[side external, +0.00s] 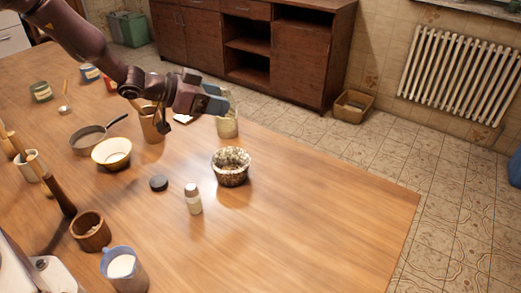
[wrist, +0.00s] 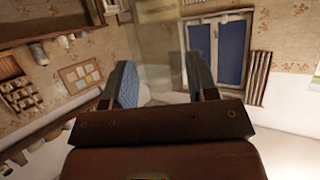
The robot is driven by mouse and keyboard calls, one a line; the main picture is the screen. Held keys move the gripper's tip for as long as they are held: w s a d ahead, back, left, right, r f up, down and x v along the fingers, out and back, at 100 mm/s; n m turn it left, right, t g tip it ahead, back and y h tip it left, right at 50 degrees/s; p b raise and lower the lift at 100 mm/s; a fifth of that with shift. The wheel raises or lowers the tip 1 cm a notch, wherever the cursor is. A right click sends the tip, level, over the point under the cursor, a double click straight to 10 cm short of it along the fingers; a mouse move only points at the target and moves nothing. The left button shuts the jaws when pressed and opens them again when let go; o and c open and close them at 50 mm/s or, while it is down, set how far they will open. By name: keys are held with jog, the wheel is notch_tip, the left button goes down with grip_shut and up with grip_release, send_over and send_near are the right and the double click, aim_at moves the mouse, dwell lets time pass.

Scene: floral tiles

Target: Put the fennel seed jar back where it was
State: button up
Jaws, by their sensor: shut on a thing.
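A pale, see-through glass jar (side external: 228,126) is held by my gripper (side external: 220,98) near the table's far edge in the side external view. I take it to be the fennel seed jar; no label is readable. My gripper points sideways and is shut on it. In the wrist view the jar is a faint clear shape (wrist: 158,50) between the two blue-padded fingers (wrist: 165,88). I cannot tell if its base touches the table. A dark round lid (side external: 158,183) lies on the table. A speckled bowl (side external: 231,178) full of greenish dry bits stands in front of the jar.
A small pale-capped shaker (side external: 193,202) stands beside the lid. A cream bowl (side external: 112,153), a pan (side external: 88,139) and a wooden container (side external: 152,125) stand to the left. A blue jug (side external: 122,270) and wooden mortar (side external: 90,231) are nearer. The table's right side (side external: 320,215) is clear.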

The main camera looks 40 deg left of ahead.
jog(key=shift+m+g+h, duration=0.5)
jog(key=shift+m+h, duration=0.4)
jog(key=shift+w+d+f, duration=0.15)
jog(key=shift+w+f, duration=1.95)
jog(key=shift+f, duration=0.35)
jog(key=shift+w+d+f, duration=0.2)
jog(key=shift+w+f, duration=1.85)
jog(key=shift+f, duration=0.35)
jog(key=shift+w+d+f, duration=0.15)
jog(key=shift+w+f, duration=1.95)
jog(key=shift+f, duration=0.35)
jog(key=shift+f, duration=0.15)
jog(key=o, duration=0.9)
jog(key=shift+c, duration=0.2)
jog(key=shift+r, duration=0.2)
jog(key=v, duration=1.2)
